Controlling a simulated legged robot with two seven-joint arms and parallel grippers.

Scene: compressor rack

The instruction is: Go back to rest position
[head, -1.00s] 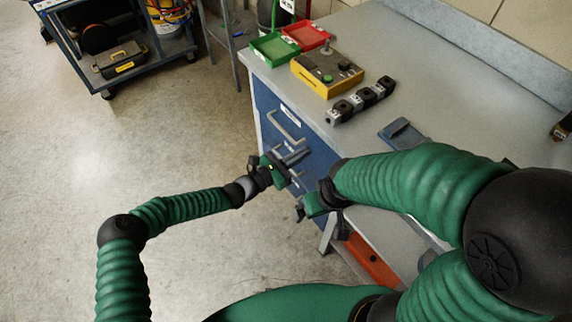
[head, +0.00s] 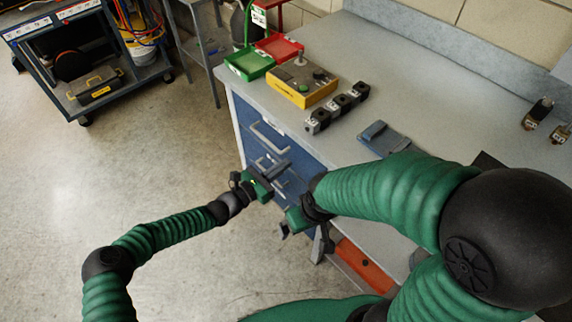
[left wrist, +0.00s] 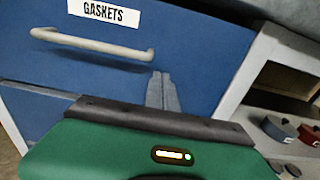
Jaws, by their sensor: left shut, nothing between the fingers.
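My left gripper (head: 276,170) is in front of the blue drawer front of the workbench, with its fingers together and nothing held. In the left wrist view its grey fingers (left wrist: 162,92) are side by side before a blue drawer (left wrist: 190,40) labelled GASKETS. That drawer's pale handle (left wrist: 95,44) lies left of the fingers and looks apart from them. My right gripper (head: 296,228) hangs just right of and below the left one, beside the bench front. It is partly hidden and its fingers are not clear.
The grey bench top (head: 420,85) holds a yellow control box (head: 302,88), green tray (head: 249,64), red tray (head: 279,47), black-and-grey blocks (head: 336,105) and a blue-grey flat object (head: 385,138). An orange bin (head: 362,265) is below. A cart (head: 95,60) stands at left; the floor between is open.

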